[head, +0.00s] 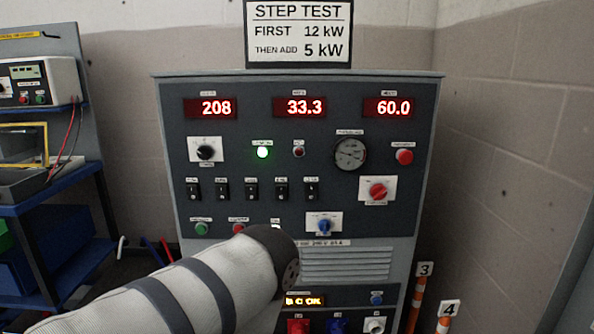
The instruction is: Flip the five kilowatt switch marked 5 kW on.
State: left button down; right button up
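The grey control cabinet (330,215) faces me, with a row of small black toggle switches (251,190) across its middle left. Each switch has a small white label above it, too small to read, so I cannot tell which is marked 5 kW. Their on or off positions are also unclear. A pale arm link of mine with dark bands comes in from the lower left. Neither gripper's fingers show.
Red displays (300,107) read 208, 33.3 and 60.0. A green lamp (263,152) is lit. A red knob (377,190), blue knob (323,224) and push buttons surround the switches. A step test sign (298,32) stands on top. A blue shelf (50,200) is at left.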

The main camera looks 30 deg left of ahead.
aim_at(251, 189)
jog(key=u, duration=1.35)
